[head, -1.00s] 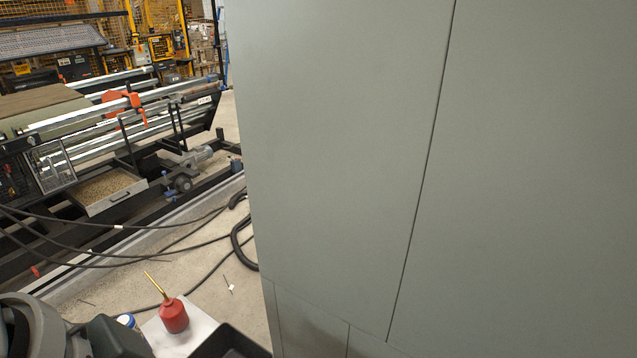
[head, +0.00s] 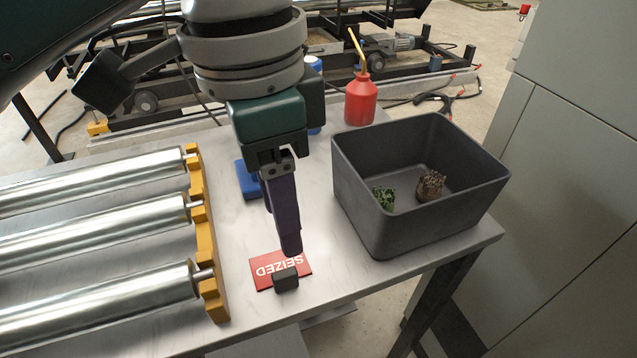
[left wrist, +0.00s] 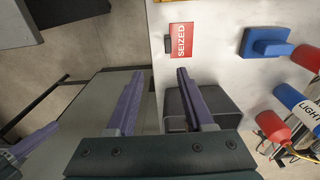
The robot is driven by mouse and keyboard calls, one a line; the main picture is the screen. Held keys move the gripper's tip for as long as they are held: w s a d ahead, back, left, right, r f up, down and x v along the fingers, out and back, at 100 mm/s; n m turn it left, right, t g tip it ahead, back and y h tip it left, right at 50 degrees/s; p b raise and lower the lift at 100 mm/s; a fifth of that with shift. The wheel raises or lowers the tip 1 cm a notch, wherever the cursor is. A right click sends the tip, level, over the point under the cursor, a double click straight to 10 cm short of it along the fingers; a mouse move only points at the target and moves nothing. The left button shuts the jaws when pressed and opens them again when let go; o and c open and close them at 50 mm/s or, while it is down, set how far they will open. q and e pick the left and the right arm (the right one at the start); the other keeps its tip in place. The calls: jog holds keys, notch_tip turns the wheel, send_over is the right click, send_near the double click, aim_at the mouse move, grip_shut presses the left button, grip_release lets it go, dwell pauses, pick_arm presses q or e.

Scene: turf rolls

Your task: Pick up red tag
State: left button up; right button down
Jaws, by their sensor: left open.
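The red tag (head: 270,268), with "SEIZED" in white letters, lies flat on the pale tabletop near its front edge. A small dark block (head: 286,282) sits at the tag's near edge and covers a little of it in the head view. My left gripper (head: 290,250) points down above the tag, its purple fingers apart and empty. I cannot tell the exact gap to the tag. In the left wrist view, the tag (left wrist: 183,40) lies beyond the fingertips of the open gripper (left wrist: 160,74), nearer the right finger.
A dark open bin (head: 417,235) with two small clumps stands right of the gripper. A red oil can (head: 360,101) and a blue object (head: 249,180) are farther back. Metal rollers (head: 110,246) with a yellow rail (head: 207,240) lie left.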

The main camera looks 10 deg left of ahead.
aim_at(284, 273)
pick_arm(q)
jog(key=shift+y, duration=0.3)
jog(key=f+b, duration=0.1)
jog(key=f, duration=0.7)
jog(key=w+a+f+b, duration=0.1)
jog(key=f, duration=0.2)
jog(key=shift+f+b, duration=0.3)
jog(key=shift+f, duration=0.1)
pick_arm(e)
notch_tip(284, 273, down, 4)
jog(key=shift+f, duration=0.15)
pick_arm(q)
grip_shut()
